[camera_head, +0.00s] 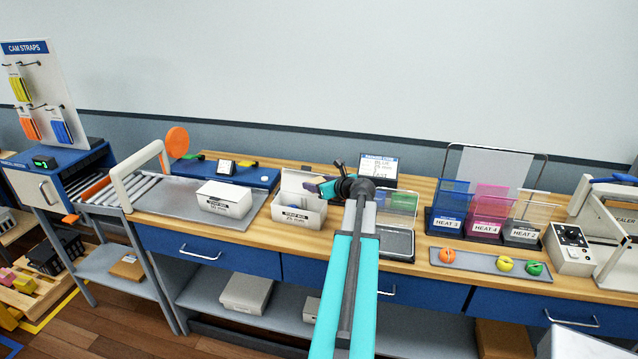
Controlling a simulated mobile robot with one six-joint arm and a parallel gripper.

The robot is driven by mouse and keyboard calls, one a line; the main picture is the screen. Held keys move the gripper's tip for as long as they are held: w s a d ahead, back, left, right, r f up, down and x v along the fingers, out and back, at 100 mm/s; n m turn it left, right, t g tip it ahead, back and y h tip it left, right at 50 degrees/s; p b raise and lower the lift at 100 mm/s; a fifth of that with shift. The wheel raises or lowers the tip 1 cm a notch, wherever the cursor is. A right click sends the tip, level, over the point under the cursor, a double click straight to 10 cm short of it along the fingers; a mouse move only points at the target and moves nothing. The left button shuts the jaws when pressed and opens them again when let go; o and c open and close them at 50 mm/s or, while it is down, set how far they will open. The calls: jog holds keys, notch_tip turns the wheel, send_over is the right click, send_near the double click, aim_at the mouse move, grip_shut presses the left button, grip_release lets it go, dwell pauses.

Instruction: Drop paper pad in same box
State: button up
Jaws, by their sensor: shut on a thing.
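My gripper (337,188) is at the end of my teal arm, over the right side of an open white box (298,215) labelled as a strap box. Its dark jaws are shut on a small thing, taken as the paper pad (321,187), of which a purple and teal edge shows. The pad is small and partly hidden by the jaws, so its shape is unclear. It is at about the height of the box's rim, and I cannot tell whether it touches the box. The box's lid stands up at the back, and its inside is mostly hidden.
A closed white box (224,198) stands to the left on a grey mat. Right of my arm are a grey tray (399,243), labelled bins (487,213) and a strip with fruit-like balls (491,263). A small sign (378,167) stands behind my gripper.

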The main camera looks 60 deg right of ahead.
jog(key=shift+f+b, duration=0.65)
jog(key=shift+f, duration=0.45)
jog(key=o, duration=1.1)
jog(key=shift+c, duration=0.2)
jog(key=shift+s, duration=0.15)
jog(key=b+v, duration=0.3)
jog(key=v, duration=1)
jog(key=shift+s+r, duration=0.2)
jog(key=shift+s, duration=0.05)
jog(key=shift+a, duration=0.15)
